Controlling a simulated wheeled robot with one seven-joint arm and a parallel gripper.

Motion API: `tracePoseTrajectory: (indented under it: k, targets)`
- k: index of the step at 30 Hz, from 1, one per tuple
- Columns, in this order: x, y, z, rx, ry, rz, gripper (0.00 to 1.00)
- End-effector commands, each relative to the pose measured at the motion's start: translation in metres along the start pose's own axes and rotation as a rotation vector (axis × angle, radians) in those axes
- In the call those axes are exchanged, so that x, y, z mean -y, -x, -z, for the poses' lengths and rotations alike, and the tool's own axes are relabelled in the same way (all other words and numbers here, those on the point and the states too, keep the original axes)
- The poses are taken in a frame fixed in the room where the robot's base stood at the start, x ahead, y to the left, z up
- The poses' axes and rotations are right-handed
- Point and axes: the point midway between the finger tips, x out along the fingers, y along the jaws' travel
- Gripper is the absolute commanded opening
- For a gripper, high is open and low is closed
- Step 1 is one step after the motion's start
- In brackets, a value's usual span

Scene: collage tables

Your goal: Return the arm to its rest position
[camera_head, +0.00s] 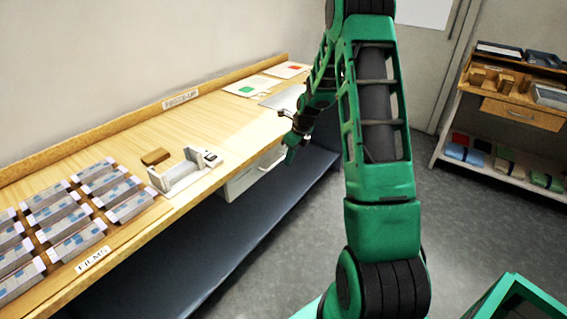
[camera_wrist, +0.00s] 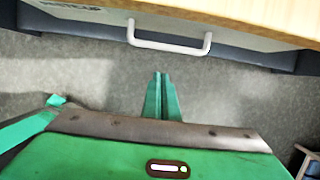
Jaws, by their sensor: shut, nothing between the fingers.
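My gripper (camera_head: 290,155) is at the end of my green arm, beside the front edge of the wooden table in the head view. In the wrist view my gripper (camera_wrist: 160,78) has its two green fingers together, with nothing between them. The fingers point toward a white drawer handle (camera_wrist: 168,46) and are apart from it, with grey floor behind them. The drawer (camera_head: 254,172) hangs under the tabletop and appears closed.
The wooden table (camera_head: 225,125) holds rows of film boxes (camera_head: 75,233), a white holder (camera_head: 180,176), a brown block (camera_head: 155,156) and cards (camera_head: 246,86). A shelf unit (camera_head: 512,112) stands at right. Grey floor (camera_head: 470,215) is clear between them. A green-edged bin (camera_head: 515,290) is at lower right.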

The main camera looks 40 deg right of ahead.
Motion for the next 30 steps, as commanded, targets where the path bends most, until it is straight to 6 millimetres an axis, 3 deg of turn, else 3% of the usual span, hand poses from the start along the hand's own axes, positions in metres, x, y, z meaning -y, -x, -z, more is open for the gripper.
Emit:
tracePoseTrajectory:
  k: [3, 9, 15, 25, 30]
  targets:
    - [0.002, 0.028, 0.002, 0.0, -0.003, 0.002, 0.0]
    - [0.002, 0.062, 0.004, -0.002, -0.005, 0.001, 0.0]
    - [0.002, 0.079, 0.005, -0.005, -0.006, 0.0, 0.0]
    - [-0.001, 0.087, 0.007, -0.011, 0.025, 0.003, 0.0]
    - [-0.022, 0.12, 0.023, -0.057, 0.239, 0.016, 0.0]
